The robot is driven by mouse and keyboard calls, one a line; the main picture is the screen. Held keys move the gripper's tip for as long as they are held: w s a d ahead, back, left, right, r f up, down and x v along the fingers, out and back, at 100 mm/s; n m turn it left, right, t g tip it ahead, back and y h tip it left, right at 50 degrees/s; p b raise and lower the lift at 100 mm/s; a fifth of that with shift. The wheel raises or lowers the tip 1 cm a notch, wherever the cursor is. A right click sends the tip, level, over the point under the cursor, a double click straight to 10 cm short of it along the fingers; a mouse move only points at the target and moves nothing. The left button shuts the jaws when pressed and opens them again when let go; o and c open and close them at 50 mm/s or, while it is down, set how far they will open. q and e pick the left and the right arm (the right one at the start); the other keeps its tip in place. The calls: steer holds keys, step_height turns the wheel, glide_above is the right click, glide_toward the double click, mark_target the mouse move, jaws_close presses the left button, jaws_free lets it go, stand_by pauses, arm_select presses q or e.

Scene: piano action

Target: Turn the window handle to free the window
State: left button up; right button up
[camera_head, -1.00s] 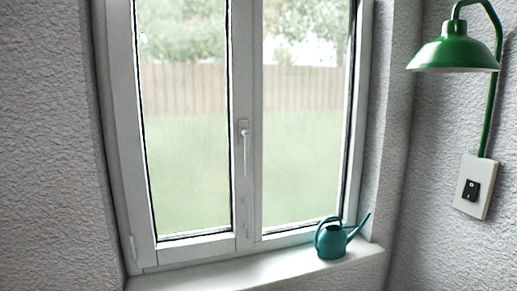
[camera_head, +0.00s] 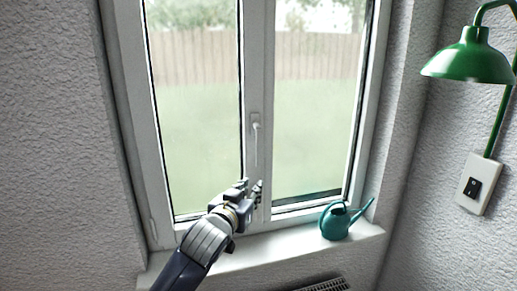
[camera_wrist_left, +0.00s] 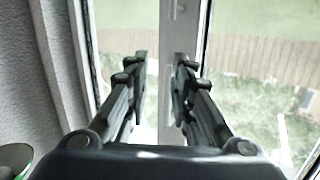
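The white window handle (camera_head: 256,142) sits on the middle upright of the window (camera_head: 257,60) in the head view. Its lever points straight down, and both panes look closed. My left gripper (camera_head: 250,186) is in front of the window, below the handle in the picture and apart from it. In the left wrist view my left gripper (camera_wrist_left: 158,88) is open, with an empty gap between its fingers and the white upright behind. That view is upside down. A small pale fitting (camera_wrist_left: 178,9) shows at its top; I cannot tell if it is the handle. My right gripper is out of view.
A teal watering can (camera_head: 336,222) stands on the right of the white sill (camera_head: 270,250). A green lamp (camera_head: 468,60) and a switch (camera_head: 474,187) are on the right wall. A dark grille (camera_head: 325,286) shows below the sill.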

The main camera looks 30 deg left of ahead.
arm_select(q)
steer(key=t, duration=0.2)
glide_toward(257, 152)
steer(key=shift+n+y, duration=0.3)
steer(key=shift+y, duration=0.1)
steer(key=p+x, duration=0.1)
steer(key=x, duration=0.2)
steer(key=p+x, duration=0.1)
steer(key=x, duration=0.2)
steer(key=p+x, duration=0.2)
steer(key=x, duration=0.1)
steer(key=shift+w+d, duration=0.2)
steer(key=shift+w, duration=0.05)
steer(key=shift+w+a+f+p, duration=0.1)
steer(key=shift+w+a+p, duration=0.15)
steer(key=shift+w, duration=0.45)
jaws_close()
